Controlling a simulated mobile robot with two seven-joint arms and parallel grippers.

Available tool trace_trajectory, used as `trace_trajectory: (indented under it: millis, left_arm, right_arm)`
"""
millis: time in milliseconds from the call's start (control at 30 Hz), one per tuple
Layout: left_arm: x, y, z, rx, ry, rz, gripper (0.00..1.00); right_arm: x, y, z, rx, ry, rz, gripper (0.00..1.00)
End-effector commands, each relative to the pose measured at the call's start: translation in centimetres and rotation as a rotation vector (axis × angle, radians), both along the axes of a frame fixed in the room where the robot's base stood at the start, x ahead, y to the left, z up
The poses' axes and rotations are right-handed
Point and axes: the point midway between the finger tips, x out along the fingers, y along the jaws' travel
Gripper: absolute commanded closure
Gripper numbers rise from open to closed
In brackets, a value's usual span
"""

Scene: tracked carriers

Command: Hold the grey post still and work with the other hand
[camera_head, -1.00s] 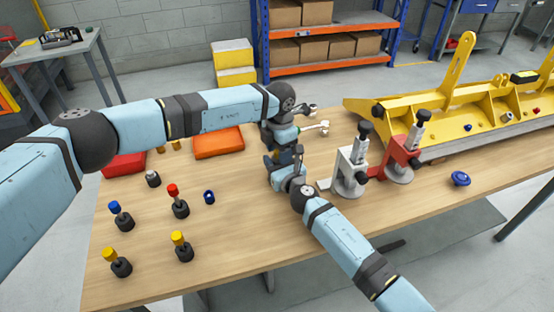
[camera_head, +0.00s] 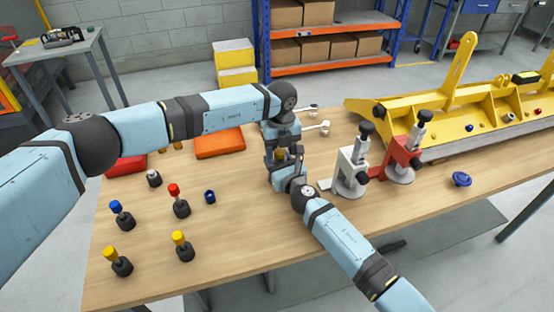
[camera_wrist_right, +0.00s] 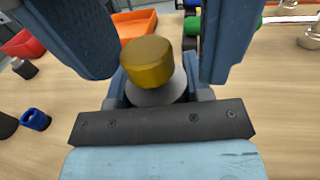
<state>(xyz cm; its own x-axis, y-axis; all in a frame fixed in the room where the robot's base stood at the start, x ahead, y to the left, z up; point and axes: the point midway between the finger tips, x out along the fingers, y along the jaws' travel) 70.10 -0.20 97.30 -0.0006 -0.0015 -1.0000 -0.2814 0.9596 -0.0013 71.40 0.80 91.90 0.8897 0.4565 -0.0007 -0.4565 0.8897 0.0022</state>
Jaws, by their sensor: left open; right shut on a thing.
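The grey post (camera_wrist_right: 158,95) stands upright with a brass-coloured cap (camera_wrist_right: 147,62) on top; in the head view the cap (camera_head: 281,155) shows as a small spot between the grippers. My right gripper (camera_head: 283,175) is shut around the post below the cap; its fingers are partly hidden. My left gripper (camera_head: 282,152) comes down from above and is open. In the right wrist view its two blue fingers (camera_wrist_right: 158,70) straddle the cap, with a visible gap on the right side. The post's base is hidden.
An orange tray (camera_head: 219,144) lies behind. White (camera_head: 351,172) and red (camera_head: 404,160) clamp stands are close at the right, near a yellow beam (camera_head: 455,128).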

Motion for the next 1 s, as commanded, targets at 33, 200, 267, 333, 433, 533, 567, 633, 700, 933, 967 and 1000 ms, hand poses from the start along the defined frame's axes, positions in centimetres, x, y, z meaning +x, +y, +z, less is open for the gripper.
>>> trace_trajectory:
  millis: [33,200,267,333,433,533,567,633,700,933,967,1000]
  left_arm:
    - [0.02,0.03,0.00,0.000,0.000,0.064,0.45]
    - [0.04,0.08,-0.01,0.001,0.001,0.213,0.45]
    - [0.04,0.11,-0.01,0.001,0.001,0.235,0.45]
    - [0.05,0.12,-0.02,0.001,0.001,0.280,0.45]
    - [0.05,0.13,-0.03,0.001,0.001,0.413,0.45]
    - [0.05,0.15,-0.05,0.001,0.001,0.568,0.45]
    - [0.05,0.15,-0.06,0.001,0.001,0.614,0.45]
    - [0.04,0.16,-0.08,0.002,0.002,0.724,0.45]
    - [0.04,0.15,-0.08,0.001,0.002,0.831,0.45]
    - [0.07,0.16,-0.02,0.002,0.001,1.064,0.45]
    - [0.07,0.15,-0.02,0.002,0.001,1.073,0.45]
    - [0.07,0.16,-0.02,0.002,0.001,1.080,0.45]
  right_arm:
    - [0.04,0.02,0.21,0.000,-0.004,0.001,0.99]
    - [0.06,-0.03,0.20,0.000,-0.004,0.000,0.99]
    - [0.07,-0.05,0.20,0.000,-0.003,-0.001,0.99]
    - [0.08,-0.07,0.19,0.000,-0.003,-0.001,0.99]
    - [0.09,-0.09,0.19,0.000,-0.003,-0.001,0.99]
    - [0.10,-0.11,0.20,0.000,-0.003,-0.002,0.99]
    - [0.10,-0.12,0.19,0.000,-0.003,-0.002,0.99]
    - [0.10,-0.12,0.19,0.000,-0.003,-0.002,0.99]
    - [0.11,-0.12,0.19,0.000,-0.003,-0.002,0.99]
    - [0.11,-0.13,0.20,0.000,-0.003,-0.002,0.99]
    - [0.11,-0.13,0.20,0.000,-0.003,-0.002,0.99]
    - [0.11,-0.13,0.20,0.000,-0.003,-0.002,0.99]
